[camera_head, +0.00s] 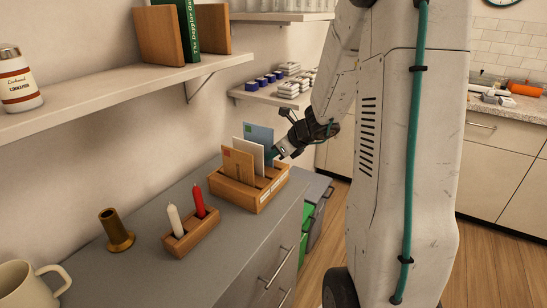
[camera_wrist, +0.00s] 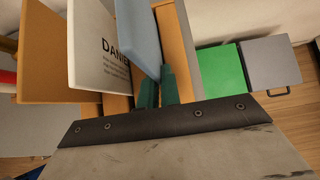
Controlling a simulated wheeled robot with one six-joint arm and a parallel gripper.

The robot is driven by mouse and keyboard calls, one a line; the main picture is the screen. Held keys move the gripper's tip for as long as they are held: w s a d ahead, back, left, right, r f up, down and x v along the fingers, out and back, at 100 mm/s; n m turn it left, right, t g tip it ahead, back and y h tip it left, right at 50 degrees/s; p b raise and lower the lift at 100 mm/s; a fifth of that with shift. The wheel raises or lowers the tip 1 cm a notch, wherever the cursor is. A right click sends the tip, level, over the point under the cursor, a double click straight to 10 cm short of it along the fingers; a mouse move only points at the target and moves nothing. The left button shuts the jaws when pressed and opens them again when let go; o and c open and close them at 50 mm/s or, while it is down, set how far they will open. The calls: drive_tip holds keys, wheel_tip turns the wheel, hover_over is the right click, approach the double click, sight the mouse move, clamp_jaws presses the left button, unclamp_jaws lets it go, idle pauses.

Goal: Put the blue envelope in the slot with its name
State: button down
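The blue envelope (camera_head: 258,140) stands upright in the far part of a wooden letter rack (camera_head: 236,196), behind a white envelope (camera_head: 249,151) and a tan envelope (camera_head: 238,167). My gripper (camera_head: 275,153) is at the blue envelope's right edge. In the wrist view the blue envelope (camera_wrist: 139,38) reaches down to my two green fingers (camera_wrist: 157,90), which are close together with a narrow gap. Whether they grip it is not clear. The white envelope (camera_wrist: 98,45) reads "DANIE", the rest hidden. The rack's front labels (camera_head: 268,187) are too small to read.
The rack stands on a grey cabinet top (camera_head: 150,276). Nearer are a candle holder (camera_head: 190,236) with white and red candles, a brass holder (camera_head: 116,231) and a mug (camera_head: 24,285). Shelves (camera_head: 110,95) overhang the wall side. Green (camera_wrist: 221,68) and grey bins lie beyond.

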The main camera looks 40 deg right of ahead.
drive_tip(key=shift+r, duration=1.65)
drive_tip(key=shift+f, duration=2.75)
drive_tip(key=c, duration=1.5)
unclamp_jaws()
drive_tip(key=shift+c, duration=0.2)
drive_tip(key=v, duration=0.7)
drive_tip(key=shift+s+r, duration=0.25)
drive_tip(key=shift+s, duration=0.05)
drive_tip(key=shift+d, duration=0.1)
